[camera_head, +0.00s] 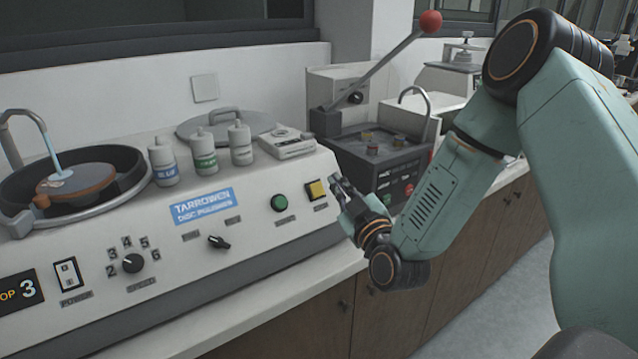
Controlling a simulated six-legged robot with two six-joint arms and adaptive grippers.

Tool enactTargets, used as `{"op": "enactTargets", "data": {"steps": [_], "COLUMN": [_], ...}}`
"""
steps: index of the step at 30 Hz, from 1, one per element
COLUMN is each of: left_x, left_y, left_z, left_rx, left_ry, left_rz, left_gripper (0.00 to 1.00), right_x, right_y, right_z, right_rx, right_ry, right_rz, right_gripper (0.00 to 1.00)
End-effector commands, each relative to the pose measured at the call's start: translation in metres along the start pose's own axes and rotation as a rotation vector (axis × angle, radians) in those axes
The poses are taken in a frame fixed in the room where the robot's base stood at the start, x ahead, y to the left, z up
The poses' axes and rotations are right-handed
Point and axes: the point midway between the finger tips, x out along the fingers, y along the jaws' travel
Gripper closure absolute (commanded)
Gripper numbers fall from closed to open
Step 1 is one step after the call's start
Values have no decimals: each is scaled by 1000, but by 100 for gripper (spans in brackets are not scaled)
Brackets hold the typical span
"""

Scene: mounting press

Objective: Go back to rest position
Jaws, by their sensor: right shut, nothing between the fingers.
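My right gripper (341,189) is in front of the right end of the disc polisher's sloped panel, close to the yellow square button (316,189). It is shut and empty. I cannot tell whether its fingertips touch the panel edge. My right arm comes in from the right and bends down to the gripper. The disc polisher (250,240) fills the left and middle, with a green round button (279,202) and a black speed knob (132,263). The mounting press (348,147) stands behind my gripper, partly hidden by my arm. My left gripper is not in view.
Blue (163,163), green (204,152) and white (241,143) labelled bottles stand on the polisher beside its bowl (140,165). A lever with a red ball (430,21) rises from the press. The counter's front edge (290,287) runs below my gripper. Open floor (490,310) lies at the lower right.

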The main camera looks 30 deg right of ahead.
Motion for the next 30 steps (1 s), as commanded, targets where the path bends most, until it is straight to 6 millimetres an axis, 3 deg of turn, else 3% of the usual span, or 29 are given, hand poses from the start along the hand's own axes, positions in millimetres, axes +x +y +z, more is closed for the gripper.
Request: {"op": "enactTargets", "data": {"steps": [25,28,30], "left_x": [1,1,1], "left_y": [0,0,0], "left_z": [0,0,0], "left_rx": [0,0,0], "left_ry": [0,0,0], "left_rz": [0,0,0], "left_gripper": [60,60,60], "right_x": [0,-3,-16], "right_y": [-2,-15,-38], "right_z": [2,18,40], "right_rx": [31,150,281], "right_ry": [-6,-87,-217], "right_rz": [-7,-59,-125], "right_gripper": [100,100,100]}}
